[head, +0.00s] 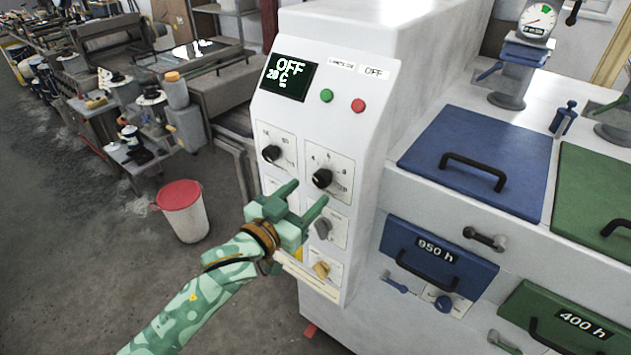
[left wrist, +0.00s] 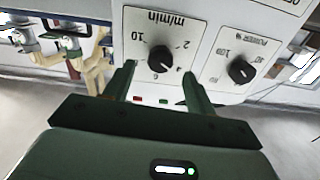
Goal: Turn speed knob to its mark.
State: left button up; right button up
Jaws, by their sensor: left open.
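The speed knob (head: 322,178) is a round black knob on a white dial plate on the machine's upright panel. In the left wrist view the knob (left wrist: 161,59) sits under the label m/min, upside down there, with numbers around it. Its white pointer line appears to face near the 4. No separate target mark can be made out. My left gripper (head: 307,194) is open just in front of and below the knob. In the left wrist view its fingers (left wrist: 159,72) stand on either side of the knob, with visible gaps and nothing held. My right gripper is out of view.
A second black knob (head: 271,153), labelled POWER % in the wrist view, is left of the speed knob. A grey knob (head: 323,228) and a yellowish knob (head: 321,269) sit below. Above are a display (head: 289,78) reading OFF, a green button (head: 326,96) and a red button (head: 358,105).

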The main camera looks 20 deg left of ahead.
aim_at(319, 182)
pick_arm(q)
jog(key=x, duration=0.4)
jog(key=shift+w, duration=0.15)
jog(key=shift+d, duration=0.1)
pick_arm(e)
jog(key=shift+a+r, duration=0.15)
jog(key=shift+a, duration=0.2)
pick_arm(q)
jog(key=c, duration=1)
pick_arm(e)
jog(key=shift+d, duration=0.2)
